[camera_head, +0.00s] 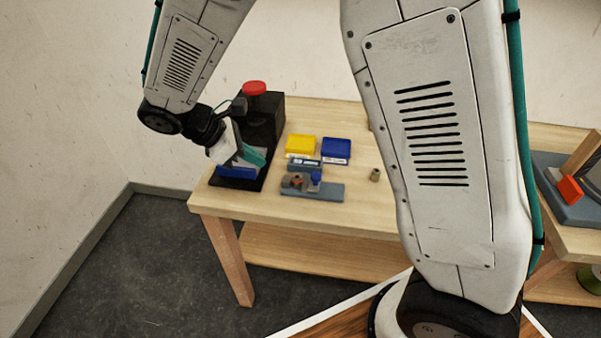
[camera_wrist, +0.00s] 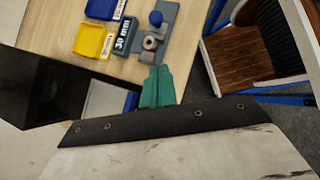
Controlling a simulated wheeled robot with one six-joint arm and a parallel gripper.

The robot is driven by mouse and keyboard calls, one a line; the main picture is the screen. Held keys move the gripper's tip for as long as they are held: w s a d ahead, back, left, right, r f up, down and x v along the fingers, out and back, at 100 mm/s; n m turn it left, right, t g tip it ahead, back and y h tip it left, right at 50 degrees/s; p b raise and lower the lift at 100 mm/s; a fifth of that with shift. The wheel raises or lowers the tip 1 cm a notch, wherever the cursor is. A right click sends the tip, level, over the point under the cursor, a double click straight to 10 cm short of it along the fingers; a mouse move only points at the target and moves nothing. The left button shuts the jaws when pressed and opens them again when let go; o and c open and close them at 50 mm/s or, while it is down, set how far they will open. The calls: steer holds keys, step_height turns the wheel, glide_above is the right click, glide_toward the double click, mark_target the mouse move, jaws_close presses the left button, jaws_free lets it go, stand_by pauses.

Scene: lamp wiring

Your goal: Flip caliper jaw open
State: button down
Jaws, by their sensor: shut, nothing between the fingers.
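A grey flat fixture (camera_head: 330,192) lies near the bench's front edge, with a blue ball knob (camera_head: 316,177) and a brownish ring-shaped part (camera_head: 297,182) on it. I take it for the caliper, though its jaw cannot be made out clearly. In the wrist view the fixture (camera_wrist: 171,17), knob (camera_wrist: 155,18) and ring (camera_wrist: 150,42) show beyond my fingertips. My gripper (camera_head: 262,156), with teal fingers, is shut and empty, left of the fixture and in front of the black machine. In the wrist view its fingertips (camera_wrist: 158,68) point towards the ring, apparently apart from it.
The black machine (camera_head: 264,118) with a red button (camera_head: 254,88) stands at the bench's left end, a blue part (camera_head: 237,171) at its base. A small cylinder (camera_head: 375,175) stands right.

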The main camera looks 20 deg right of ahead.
glide_toward(313, 182)
steer(key=f, duration=0.2)
steer(key=shift+s+a+f, duration=0.15)
steer(key=shift+a+f, duration=0.15)
steer(key=shift+f, duration=0.1)
steer(key=shift+s+d, duration=0.1)
steer(key=shift+d, duration=1.15)
steer(key=shift+d+f, duration=0.15)
steer(key=shift+d, duration=0.45)
steer(key=shift+s, duration=0.1)
